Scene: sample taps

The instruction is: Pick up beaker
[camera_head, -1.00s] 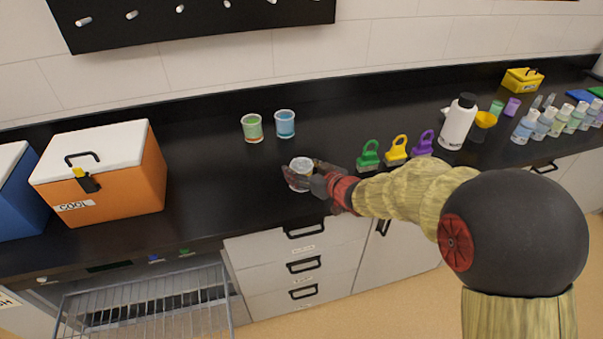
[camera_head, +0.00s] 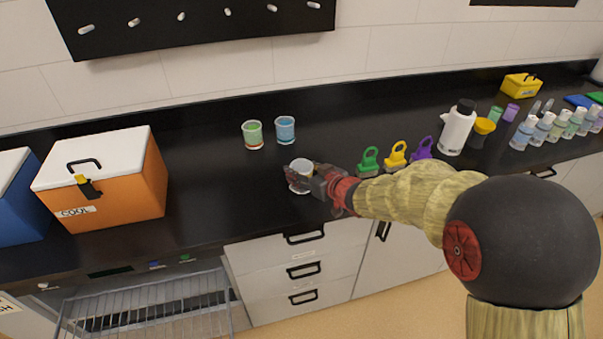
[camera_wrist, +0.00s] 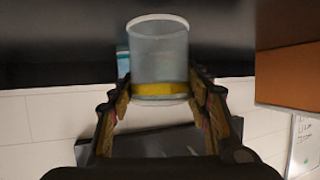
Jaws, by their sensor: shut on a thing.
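A clear beaker (camera_head: 301,167) stands near the front of the black counter, between my gripper's fingers. In the wrist view the beaker (camera_wrist: 158,52) shows a yellow band or content at one end. My gripper (camera_head: 299,178) is shut on the beaker's sides; in the wrist view its two fingers (camera_wrist: 160,92) press from left and right. I cannot tell whether the beaker's base touches the counter. The fingers hide part of its lower side.
A green beaker (camera_head: 252,134) and a blue beaker (camera_head: 285,129) stand behind. An orange cool box (camera_head: 142,190) is to the left. Green, yellow and purple handled items (camera_head: 395,157) and a white bottle (camera_head: 456,130) stand to the right. The counter between the cool box and my gripper is clear.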

